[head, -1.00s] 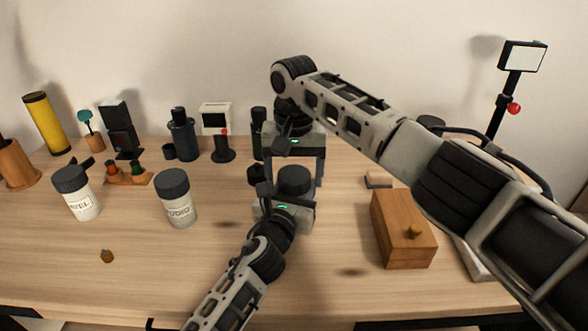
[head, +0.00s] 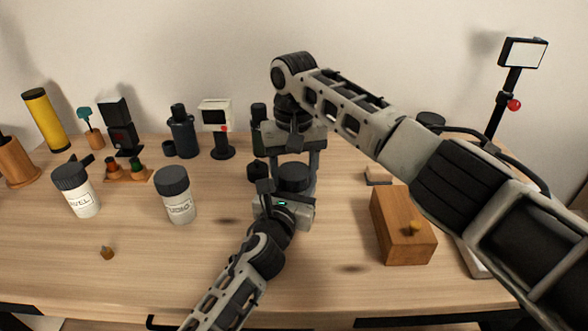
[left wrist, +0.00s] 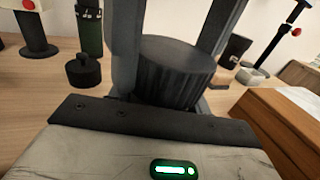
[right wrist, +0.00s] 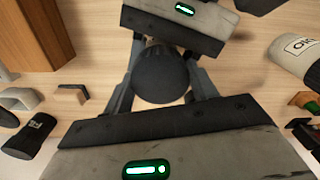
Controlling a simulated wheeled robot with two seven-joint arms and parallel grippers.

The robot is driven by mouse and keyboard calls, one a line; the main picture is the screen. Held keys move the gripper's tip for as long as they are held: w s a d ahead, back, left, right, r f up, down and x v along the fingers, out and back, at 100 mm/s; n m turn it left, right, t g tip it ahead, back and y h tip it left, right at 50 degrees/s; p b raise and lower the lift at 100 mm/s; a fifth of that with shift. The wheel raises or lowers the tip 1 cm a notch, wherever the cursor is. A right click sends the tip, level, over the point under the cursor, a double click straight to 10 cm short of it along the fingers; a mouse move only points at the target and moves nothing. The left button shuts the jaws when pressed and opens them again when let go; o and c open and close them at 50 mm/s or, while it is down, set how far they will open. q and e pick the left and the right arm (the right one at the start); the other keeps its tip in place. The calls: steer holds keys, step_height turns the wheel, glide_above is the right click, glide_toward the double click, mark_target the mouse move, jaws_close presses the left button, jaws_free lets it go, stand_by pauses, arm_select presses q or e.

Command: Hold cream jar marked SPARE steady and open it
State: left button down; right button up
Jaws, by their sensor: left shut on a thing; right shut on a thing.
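A jar with a dark ribbed lid (head: 293,178) stands between my grippers. Its body is mostly hidden and no label shows, so I cannot read SPARE. My left gripper (head: 287,196) is shut on the jar low down, from the front. My right gripper (head: 294,173) points down from above, shut on the lid with a finger on either side. The lid also shows in the left wrist view (left wrist: 178,68) and from above in the right wrist view (right wrist: 160,76). The lid sits level on the jar; I cannot tell how loose it is.
Two dark-lidded white jars stand left: one labelled STUDIO (head: 176,196), one partly readable, ending VEL (head: 77,190). A wooden box (head: 402,227) stands right. Bottles and a small white-faced stand (head: 217,128) line the back. The front left table is mostly clear.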

mark_target(294, 170)
steer(key=shift+r, duration=0.15)
steer(key=shift+r, duration=1)
steer(key=shift+r, duration=2)
arm_select(q)
steer(key=c, duration=0.6)
jaws_free()
